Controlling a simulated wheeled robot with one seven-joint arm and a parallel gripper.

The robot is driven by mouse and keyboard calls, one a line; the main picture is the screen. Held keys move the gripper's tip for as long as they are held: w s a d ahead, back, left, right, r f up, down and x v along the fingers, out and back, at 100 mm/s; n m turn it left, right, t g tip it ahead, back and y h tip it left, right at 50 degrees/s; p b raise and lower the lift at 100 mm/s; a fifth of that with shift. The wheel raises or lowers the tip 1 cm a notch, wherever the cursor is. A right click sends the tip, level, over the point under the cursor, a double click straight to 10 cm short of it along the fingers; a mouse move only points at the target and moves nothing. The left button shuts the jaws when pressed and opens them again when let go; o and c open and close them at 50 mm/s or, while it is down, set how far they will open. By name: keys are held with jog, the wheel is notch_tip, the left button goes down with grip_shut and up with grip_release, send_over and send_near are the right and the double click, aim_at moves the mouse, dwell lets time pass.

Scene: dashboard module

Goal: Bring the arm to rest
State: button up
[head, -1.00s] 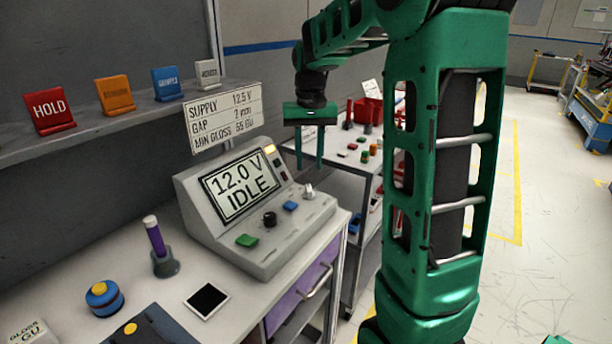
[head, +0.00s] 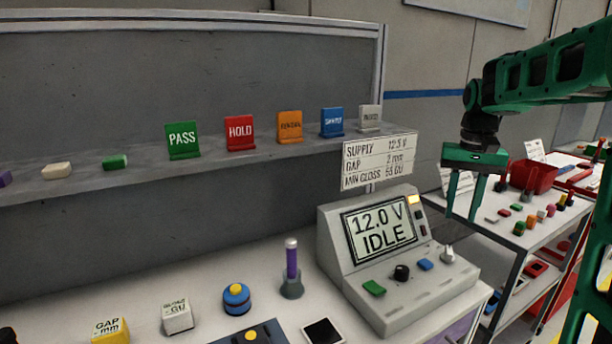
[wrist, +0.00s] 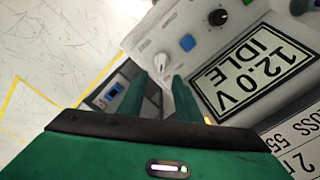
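My gripper (head: 462,217) is green, with two long fingers pointing down. It hangs in the air at the right side of the grey power supply (head: 336,232), whose screen reads 12.0 V IDLE. The fingers are apart with nothing between them. In the wrist view, the fingertips (wrist: 152,84) show with a gap, and the white knob (wrist: 162,62) of the supply appears just past them. I cannot tell how far the fingers are from that knob (head: 447,254). My green arm reaches in from the right edge of the head view.
A shelf (head: 220,160) with coloured cards runs behind the bench. A sign (head: 380,158) hangs above the supply. A purple-handled tool (head: 291,262), a blue round item (head: 237,298) and small blocks stand on the bench. A cart (head: 508,233) with a red bin (head: 533,176) stands at right.

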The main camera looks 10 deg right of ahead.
jog(key=s+a+f, duration=0.1)
jog(key=s+f, duration=0.2)
jog(key=s, duration=0.6)
jog(key=s+a+f, duration=0.1)
jog(key=s+f, duration=0.3)
jog(key=s, duration=0.6)
jog(key=s+a+f, duration=0.2)
jog(key=s+f, duration=0.1)
jog(key=s, duration=0.6)
jog(key=shift+s+f, duration=0.3)
jog(key=shift+w+f, duration=0.25)
jog(key=shift+w, duration=0.35)
